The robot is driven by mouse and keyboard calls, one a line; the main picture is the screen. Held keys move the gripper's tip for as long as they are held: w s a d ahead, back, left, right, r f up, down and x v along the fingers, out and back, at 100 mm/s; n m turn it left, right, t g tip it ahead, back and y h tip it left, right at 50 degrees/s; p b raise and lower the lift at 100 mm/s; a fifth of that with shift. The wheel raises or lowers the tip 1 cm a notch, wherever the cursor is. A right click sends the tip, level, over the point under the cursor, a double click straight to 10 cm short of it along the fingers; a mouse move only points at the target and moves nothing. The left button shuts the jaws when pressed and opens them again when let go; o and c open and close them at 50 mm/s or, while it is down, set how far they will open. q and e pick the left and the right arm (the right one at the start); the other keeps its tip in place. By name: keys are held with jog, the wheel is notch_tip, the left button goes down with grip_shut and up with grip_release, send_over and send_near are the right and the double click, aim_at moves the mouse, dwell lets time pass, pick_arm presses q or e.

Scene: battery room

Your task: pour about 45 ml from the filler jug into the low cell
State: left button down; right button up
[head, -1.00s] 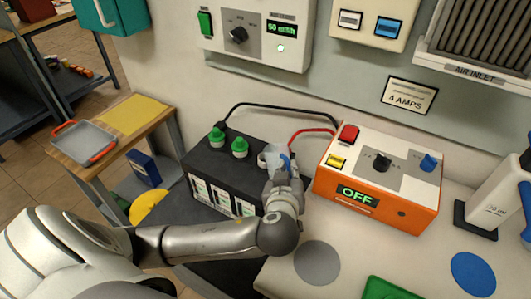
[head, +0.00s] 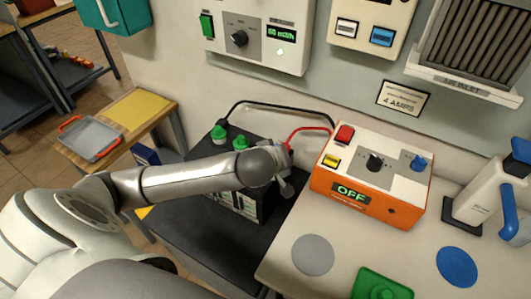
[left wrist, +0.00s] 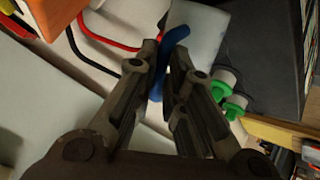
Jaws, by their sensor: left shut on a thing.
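The jug is mostly hidden behind my left arm in the head view. In the left wrist view its blue handle (left wrist: 177,36) is between my left gripper's fingers (left wrist: 167,50), and its pale body (left wrist: 202,32) is beyond them. My left gripper (head: 286,180) is shut on that handle, at the right end of the black battery (head: 208,152). Two green caps (head: 240,143) stand on the battery's left and middle cells. The right cell is hidden by my arm, and I cannot see the jug's spout or any flow. My right gripper is not in view.
An orange charger box (head: 385,205) reading OFF stands close right of the gripper. A red lead (head: 308,130) and a black lead (head: 270,103) run behind. A white bottle (head: 478,192) and a green tray (head: 365,288) are to the right. A grey disc (head: 313,255) lies clear.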

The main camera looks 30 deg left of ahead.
pick_arm(q)
jog(key=shift+w+a+r+n+g+h+p, duration=0.1)
jog(key=shift+w+a+n+g+h+p, duration=0.3)
jog(key=shift+a+g+h, duration=0.35)
dwell(1.0)
jog(key=shift+d, duration=0.15)
jog(key=shift+s+d, duration=0.15)
jog(key=shift+d, duration=0.05)
jog(key=shift+r, duration=0.1)
dwell(0.5)
jog(key=shift+a+r+g+h+p, duration=0.35)
jog(key=shift+r+h, duration=0.1)
jog(key=shift+h, duration=0.1)
dwell(1.6)
jog(key=shift+d+f, duration=0.1)
